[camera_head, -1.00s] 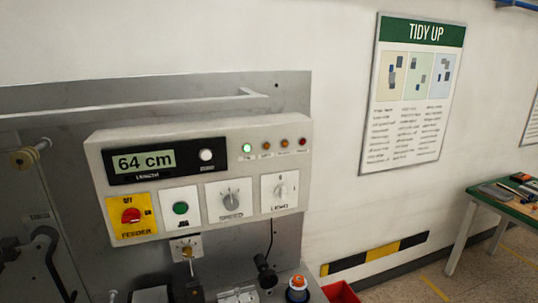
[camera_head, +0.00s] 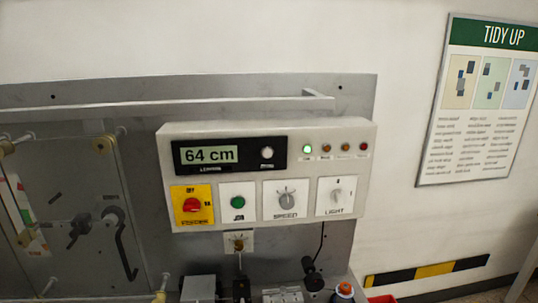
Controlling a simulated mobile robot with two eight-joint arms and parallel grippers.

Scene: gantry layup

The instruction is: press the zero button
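The control box (camera_head: 350,144) is a pale panel mounted on a grey metal plate. Its black display strip (camera_head: 222,166) has a lit screen (camera_head: 208,155) reading 64 cm. A round white button (camera_head: 267,153) sits on that strip, right of the screen, with a small label below it that is too small to read for sure. Neither of my grippers shows in the head view.
Below the display are a red feeder switch (camera_head: 192,205), a green JOG button (camera_head: 238,202), a speed knob (camera_head: 286,199) and a light knob (camera_head: 336,195). A metal rail (camera_head: 200,106) runs above the box. Hooks and rollers stand at left; small items sit below.

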